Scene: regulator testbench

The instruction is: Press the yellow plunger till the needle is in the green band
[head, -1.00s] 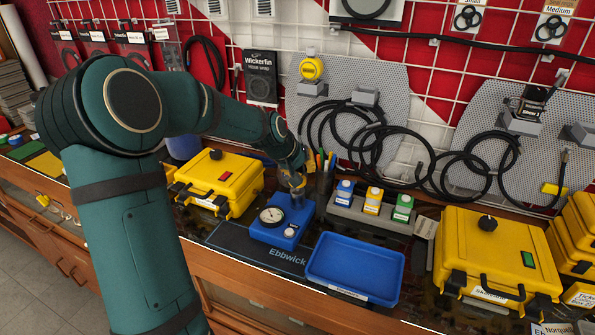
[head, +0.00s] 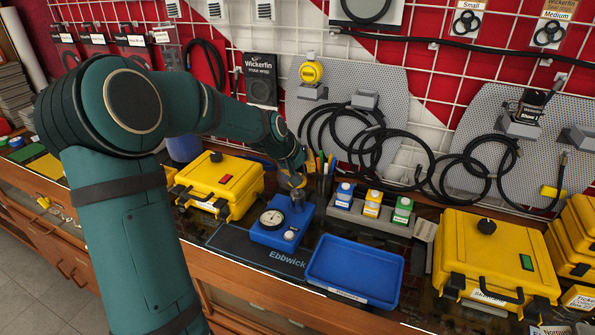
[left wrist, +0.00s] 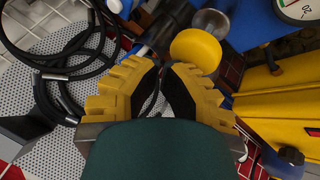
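The blue regulator base (head: 268,238) stands on a dark mat, with a round white gauge (head: 272,218) on its top. Its needle and green band are too small to read in the head view. In the left wrist view only the dial's edge (left wrist: 300,9) shows, with a bit of green. The yellow plunger (left wrist: 196,51) shows just past my fingertips, beside a metal cup-like part (left wrist: 210,22). My left gripper (left wrist: 161,68) has its tips together with nothing visible between them. In the head view my left gripper (head: 298,168) is above the base's back right; contact cannot be told. My right gripper is not in view.
A yellow case (head: 222,183) stands left of the base and a larger one (head: 490,260) at the right. An empty blue tray (head: 355,268) lies in front right. A grey holder with bottles (head: 365,222) and a pen cup (head: 324,185) stand behind.

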